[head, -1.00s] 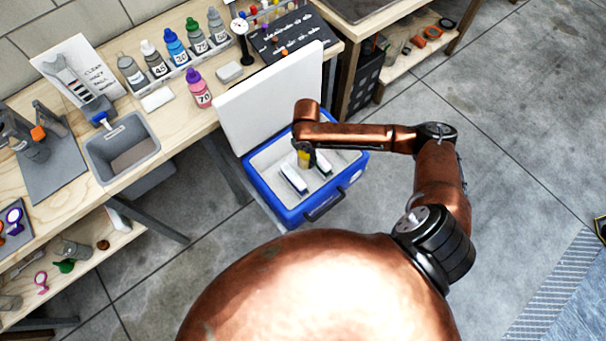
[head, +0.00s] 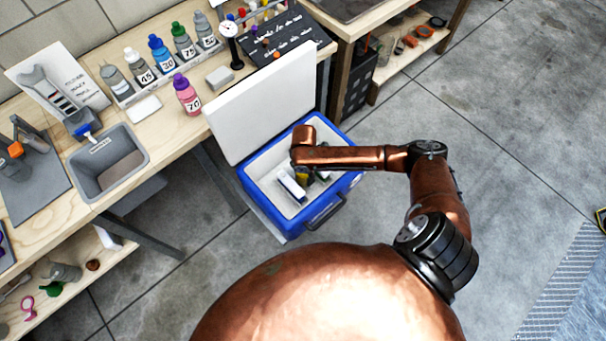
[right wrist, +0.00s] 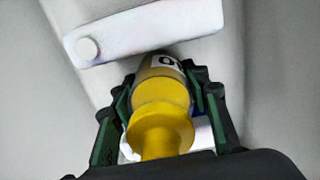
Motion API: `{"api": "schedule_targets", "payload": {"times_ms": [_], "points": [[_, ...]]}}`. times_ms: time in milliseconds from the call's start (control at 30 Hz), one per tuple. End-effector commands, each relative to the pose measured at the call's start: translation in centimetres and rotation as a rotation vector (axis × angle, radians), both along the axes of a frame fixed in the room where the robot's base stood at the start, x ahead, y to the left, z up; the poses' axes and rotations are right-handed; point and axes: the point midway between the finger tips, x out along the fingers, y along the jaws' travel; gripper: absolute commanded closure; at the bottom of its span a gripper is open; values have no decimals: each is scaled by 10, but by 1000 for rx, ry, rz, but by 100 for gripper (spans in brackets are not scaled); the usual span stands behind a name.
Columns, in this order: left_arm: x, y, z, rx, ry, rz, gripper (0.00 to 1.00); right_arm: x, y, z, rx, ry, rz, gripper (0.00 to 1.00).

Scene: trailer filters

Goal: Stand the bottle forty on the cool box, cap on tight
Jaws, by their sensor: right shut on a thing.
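The blue cool box (head: 268,218) stands on the floor with its white lid (head: 268,108) raised. My right gripper (right wrist: 163,88) reaches down inside the box and is shut on a yellow bottle (right wrist: 160,100). The bottle's white label shows only in part, with a "0" readable in the right wrist view. Its yellow neck end points toward the wrist camera. In the head view a bit of the yellow bottle (head: 302,173) shows under my arm; whether it touches the box floor I cannot tell. My left gripper is out of view.
White ice packs (head: 291,187) lie in the box; one (right wrist: 140,32) is beyond the bottle in the right wrist view. On the bench (head: 160,125) are a pink bottle marked 70 (head: 186,97), a rack of several numbered bottles and a grey bin (head: 108,163).

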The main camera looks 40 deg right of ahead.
Motion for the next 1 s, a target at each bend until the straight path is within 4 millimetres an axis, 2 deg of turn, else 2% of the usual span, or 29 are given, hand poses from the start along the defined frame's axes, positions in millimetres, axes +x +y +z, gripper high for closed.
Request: {"api": "schedule_targets", "payload": {"times_ms": [300, 333, 533, 867, 1000], "points": [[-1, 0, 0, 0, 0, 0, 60, 1, 0, -2, 0, -3, -1, 96], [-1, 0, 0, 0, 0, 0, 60, 1, 0, -3, 0, -1, -1, 55], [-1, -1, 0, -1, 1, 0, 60, 0, 0, -3, 0, -1, -1, 42], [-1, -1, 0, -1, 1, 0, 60, 0, 0, -1, 0, -1, 0, 40], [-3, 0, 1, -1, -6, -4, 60, 1, 0, 11, 0, -2, 0, 40]]}}
